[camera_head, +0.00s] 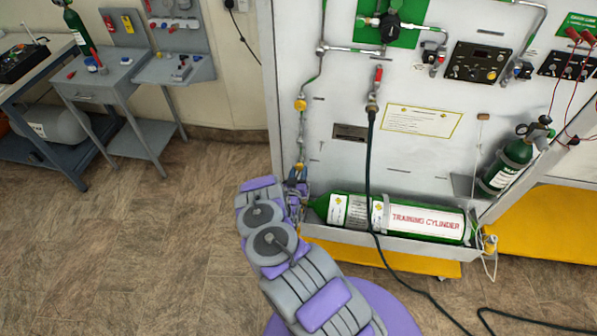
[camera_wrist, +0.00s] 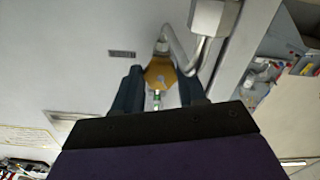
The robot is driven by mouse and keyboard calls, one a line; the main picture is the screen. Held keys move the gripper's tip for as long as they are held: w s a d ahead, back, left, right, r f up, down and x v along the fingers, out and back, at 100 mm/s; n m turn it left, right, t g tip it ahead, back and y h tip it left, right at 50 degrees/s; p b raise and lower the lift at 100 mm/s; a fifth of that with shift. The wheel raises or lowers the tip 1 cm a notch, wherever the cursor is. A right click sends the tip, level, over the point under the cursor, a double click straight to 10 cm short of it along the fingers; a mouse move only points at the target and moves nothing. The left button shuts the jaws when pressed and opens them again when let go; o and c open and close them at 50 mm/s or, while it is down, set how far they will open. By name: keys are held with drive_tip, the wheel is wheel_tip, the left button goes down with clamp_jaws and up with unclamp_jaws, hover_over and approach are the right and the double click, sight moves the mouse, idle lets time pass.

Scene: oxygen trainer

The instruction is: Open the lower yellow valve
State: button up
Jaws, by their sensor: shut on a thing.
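The lower yellow valve (camera_wrist: 159,71) is a small yellow body on a metal pipe against the white panel. It sits between the two dark fingers of my gripper (camera_wrist: 160,88) in the wrist view, and the fingers are shut on it. In the head view, the lower yellow valve (camera_head: 299,166) shows on the vertical pipe at the panel's left edge, just above the end of my arm. My gripper (camera_head: 296,192) is small there and partly hidden by my arm. The valve's exact turn angle is hard to tell.
Another yellow valve (camera_head: 300,104) is higher on the same pipe. A green training cylinder (camera_head: 425,221) lies in a tray right of my gripper. A dark hose (camera_head: 368,170) hangs down the panel. A grey workbench (camera_head: 105,75) stands at left, with open floor between.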

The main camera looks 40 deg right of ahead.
drive_tip(key=shift+w+r, duration=0.1)
idle(0.3)
drive_tip(key=o, duration=1.1)
drive_tip(key=shift+c, duration=0.2)
drive_tip(key=p+v, duration=0.1)
drive_tip(key=v, duration=1.6)
drive_tip(key=shift+s, duration=0.25)
drive_tip(key=shift+a, duration=0.2)
